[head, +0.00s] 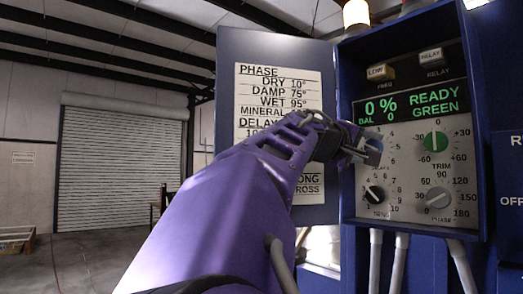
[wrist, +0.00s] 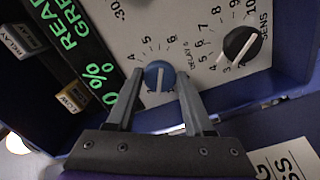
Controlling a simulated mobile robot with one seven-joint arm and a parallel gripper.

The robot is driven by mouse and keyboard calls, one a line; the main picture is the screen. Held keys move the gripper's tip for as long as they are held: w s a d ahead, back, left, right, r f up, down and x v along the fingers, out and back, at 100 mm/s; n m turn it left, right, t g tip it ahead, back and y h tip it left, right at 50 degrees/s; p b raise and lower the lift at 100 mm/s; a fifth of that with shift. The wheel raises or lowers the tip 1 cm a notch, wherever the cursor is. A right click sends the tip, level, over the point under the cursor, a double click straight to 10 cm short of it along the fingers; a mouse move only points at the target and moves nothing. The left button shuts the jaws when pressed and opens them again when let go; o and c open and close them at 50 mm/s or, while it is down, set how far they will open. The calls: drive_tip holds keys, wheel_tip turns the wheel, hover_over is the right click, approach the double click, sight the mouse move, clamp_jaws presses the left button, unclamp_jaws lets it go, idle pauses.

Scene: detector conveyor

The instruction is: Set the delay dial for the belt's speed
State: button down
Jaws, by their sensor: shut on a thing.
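The delay dial is a round blue knob (wrist: 159,75) with a white line, beside the printed word DELAY in the wrist view. The line runs nearly upright in that picture; which number it marks I cannot tell surely. My gripper (wrist: 160,76) has one finger on each side of the knob and is shut on it. In the head view my gripper (head: 372,150) is at the panel's left side and covers the dial. A white chart (head: 280,85) on the open door lists phase values and a DELAY heading; my arm hides much of its lower part.
The panel also has a black SENS knob (head: 375,194), a grey PHASE knob (head: 438,198) and a green TRIM knob (head: 436,141). The display (head: 411,107) reads 0 %, BAL 0, READY GREEN. The blue box's walls and open door (head: 226,80) flank the panel closely.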

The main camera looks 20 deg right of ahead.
drive_tip(key=shift+n, duration=0.6)
drive_tip(key=shift+c, duration=1.5)
unclamp_jaws()
